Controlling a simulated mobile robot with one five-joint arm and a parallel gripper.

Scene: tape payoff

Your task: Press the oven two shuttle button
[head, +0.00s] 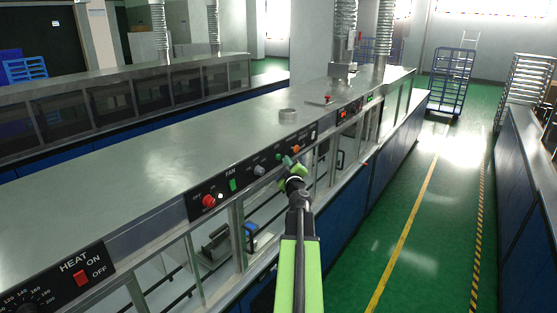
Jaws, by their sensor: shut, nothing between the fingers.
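The long metal oven (190,125) runs from the near left to the back right, with black control panels along its front edge. The middle panel (245,185) carries a red button (208,201), a green fan switch (232,185), a grey knob (259,170) and an orange button (295,149). I cannot read which control is the oven two shuttle button. My gripper (289,162) is shut and empty. It appears in front of the right part of this panel, just below the orange button. I cannot tell whether it touches the panel. My arm covers the oven front below.
A near panel holds a red heat switch (81,278). A farther panel has a red display (342,114).

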